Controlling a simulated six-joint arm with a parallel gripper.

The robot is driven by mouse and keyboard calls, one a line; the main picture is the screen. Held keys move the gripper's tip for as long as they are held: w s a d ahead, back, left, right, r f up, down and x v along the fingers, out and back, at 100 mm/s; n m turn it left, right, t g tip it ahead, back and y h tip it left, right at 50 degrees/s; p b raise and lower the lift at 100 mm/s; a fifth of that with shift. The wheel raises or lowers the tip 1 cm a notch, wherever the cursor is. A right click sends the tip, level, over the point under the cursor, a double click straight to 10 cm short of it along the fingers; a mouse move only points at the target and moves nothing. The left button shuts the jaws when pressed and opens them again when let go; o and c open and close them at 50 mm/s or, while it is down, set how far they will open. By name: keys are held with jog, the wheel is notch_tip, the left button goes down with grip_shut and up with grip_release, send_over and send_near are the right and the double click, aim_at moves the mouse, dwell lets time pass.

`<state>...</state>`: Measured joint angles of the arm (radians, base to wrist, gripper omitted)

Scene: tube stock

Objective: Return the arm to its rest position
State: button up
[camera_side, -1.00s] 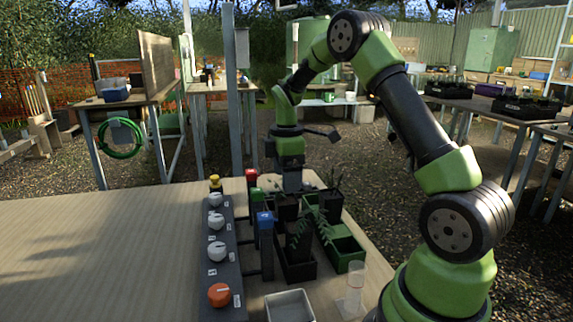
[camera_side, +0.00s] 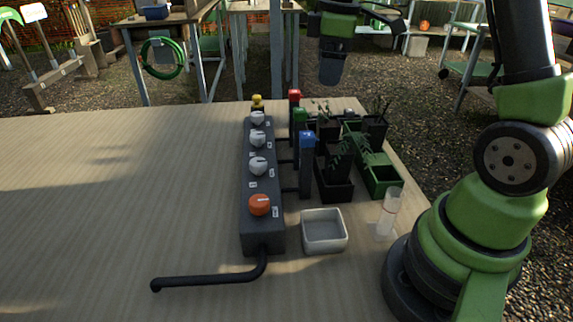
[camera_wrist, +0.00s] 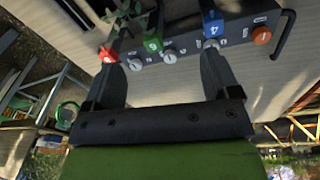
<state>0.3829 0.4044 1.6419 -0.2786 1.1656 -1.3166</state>
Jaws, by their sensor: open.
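My gripper (camera_side: 331,82) hangs pointing down beyond the far end of the wooden table (camera_side: 130,200) in the side view, clear of everything on it. In the wrist view my gripper (camera_wrist: 161,60) shows two dark fingers spread wide apart, with nothing held between them. My green and black arm rises from its base at the right of the side view. Its upper links are cut off by the frame's top edge.
A dark manifold (camera_side: 262,220) carries white knobs and an orange knob (camera_side: 259,205). Red, green and blue (camera_side: 307,140) valve heads stand beside it. Potted plants, a green planter (camera_side: 382,180), a white tray (camera_side: 324,230) and a clear cylinder (camera_side: 388,212) lie right. The left tabletop is clear.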

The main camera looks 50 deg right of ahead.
jog(key=s+a+r+m+t+y, duration=0.1)
jog(key=s+a+r+m+t, duration=0.2)
jog(key=s+a+m, duration=0.2)
jog(key=s+a+r+m+t+y, duration=0.1)
jog(key=s+a+r+m+t, duration=0.2)
jog(key=s+a, duration=0.6)
jog(key=s+r+m, duration=0.1)
jog(key=s+m, duration=0.1)
jog(key=shift+s+a+m, duration=0.35)
jog(key=shift+m, duration=0.05)
